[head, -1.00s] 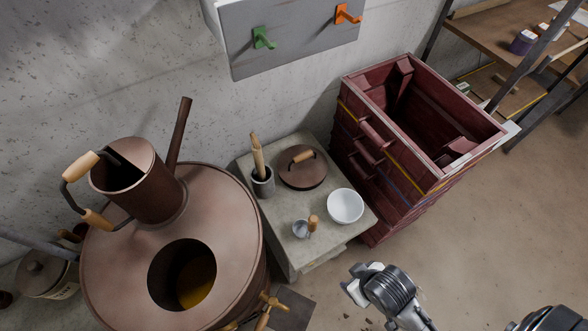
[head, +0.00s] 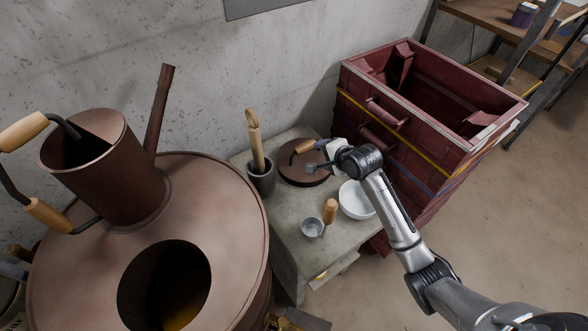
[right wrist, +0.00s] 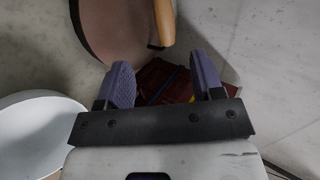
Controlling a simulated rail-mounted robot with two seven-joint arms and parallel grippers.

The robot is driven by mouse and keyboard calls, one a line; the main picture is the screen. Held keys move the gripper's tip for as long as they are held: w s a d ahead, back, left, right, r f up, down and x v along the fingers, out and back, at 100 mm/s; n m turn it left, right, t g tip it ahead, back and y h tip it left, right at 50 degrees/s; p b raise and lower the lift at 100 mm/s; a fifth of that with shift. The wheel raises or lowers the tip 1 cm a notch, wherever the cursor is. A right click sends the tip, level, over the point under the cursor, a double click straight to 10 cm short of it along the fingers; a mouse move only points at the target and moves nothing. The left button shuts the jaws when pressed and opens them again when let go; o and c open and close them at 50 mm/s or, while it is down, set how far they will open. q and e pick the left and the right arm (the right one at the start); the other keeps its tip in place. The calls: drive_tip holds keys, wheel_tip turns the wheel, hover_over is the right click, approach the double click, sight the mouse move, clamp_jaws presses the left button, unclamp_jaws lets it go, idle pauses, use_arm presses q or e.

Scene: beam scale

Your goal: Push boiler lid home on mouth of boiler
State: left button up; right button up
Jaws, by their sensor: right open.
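The boiler (head: 215,215) is a large brown metal vessel at the lower left of the head view. Its round mouth (head: 165,285) is open and shows a yellowish inside. The boiler lid (head: 305,177), a brown disc with a wooden handle (head: 306,146), lies on the small grey table. My right gripper (head: 318,157) is over the lid's right side, next to the handle. In the right wrist view its purple fingers (right wrist: 164,82) are apart with nothing between them. The lid (right wrist: 115,30) and handle (right wrist: 163,20) show just beyond them. My left gripper is not in view.
A red crate stack (head: 435,165) is close on the right. A brown can (head: 115,185) stands on the boiler.

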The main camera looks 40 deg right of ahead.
sight(307, 147)
drive_tip(key=x, duration=0.5)
drive_tip(key=d+x, duration=0.1)
drive_tip(key=x, duration=0.1)
drive_tip(key=shift+w, duration=0.2)
drive_tip(key=shift+b+x, duration=0.35)
drive_tip(key=shift+x, duration=2.6)
drive_tip(key=shift+d+r, duration=0.1)
drive_tip(key=shift+d, duration=0.05)
clamp_jaws()
drive_tip(key=shift+w+r, duration=0.1)
